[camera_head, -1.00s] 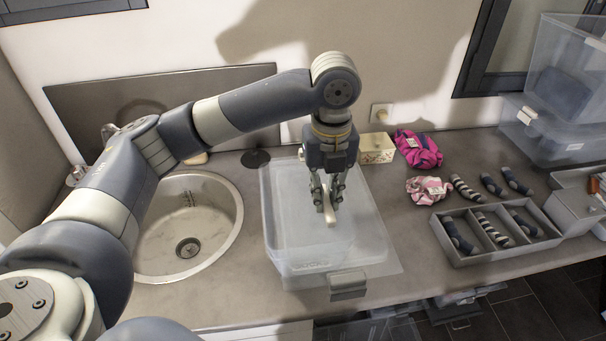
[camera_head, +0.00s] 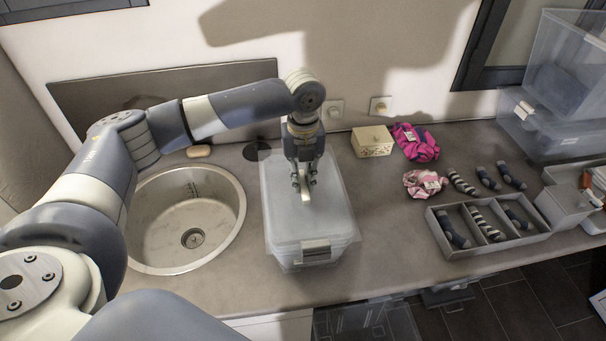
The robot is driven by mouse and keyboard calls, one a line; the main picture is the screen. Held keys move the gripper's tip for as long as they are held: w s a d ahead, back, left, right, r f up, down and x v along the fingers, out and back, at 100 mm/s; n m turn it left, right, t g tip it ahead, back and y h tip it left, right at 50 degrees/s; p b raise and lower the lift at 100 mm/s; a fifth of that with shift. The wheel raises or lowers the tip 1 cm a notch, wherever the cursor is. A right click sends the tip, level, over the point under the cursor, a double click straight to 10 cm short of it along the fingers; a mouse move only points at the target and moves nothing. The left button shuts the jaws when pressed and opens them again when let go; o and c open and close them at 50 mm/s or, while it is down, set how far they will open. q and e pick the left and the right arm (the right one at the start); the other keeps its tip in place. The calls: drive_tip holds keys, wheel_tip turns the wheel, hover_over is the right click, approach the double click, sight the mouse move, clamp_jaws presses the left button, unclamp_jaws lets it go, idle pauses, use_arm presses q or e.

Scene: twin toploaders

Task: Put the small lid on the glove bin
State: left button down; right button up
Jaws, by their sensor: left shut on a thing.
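The glove bin (camera_head: 297,263) is a clear plastic box on the counter, right of the sink. The small lid (camera_head: 328,218) is a translucent rectangle with a pale handle in its middle and a grey latch at its front edge. It lies over the bin's top, roughly lined up with the rim; I cannot tell whether it is fully seated. My left gripper (camera_head: 305,197) points down and is shut on the lid's handle. The bin's lettering and its inside are hidden now. My right gripper is out of view.
A round sink (camera_head: 160,235) is at left. A small box (camera_head: 372,141), pink scrunchies (camera_head: 415,142), loose rolled socks (camera_head: 487,178) and a divided grey tray (camera_head: 483,247) lie to the right. Clear bins (camera_head: 560,90) are stacked at far right. Counter between bin and tray is free.

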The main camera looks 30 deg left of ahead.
sight(304, 181)
use_arm(q)
drive_tip(key=shift+d+f, duration=0.1)
drive_tip(key=shift+d, duration=0.05)
drive_tip(key=shift+f, duration=0.4)
drive_tip(key=c, duration=1.6)
unclamp_jaws()
drive_tip(key=shift+o, duration=0.2)
wheel_tip(304, 181, up, 13)
drive_tip(key=b, duration=0.4)
drive_tip(key=shift+b, duration=0.3)
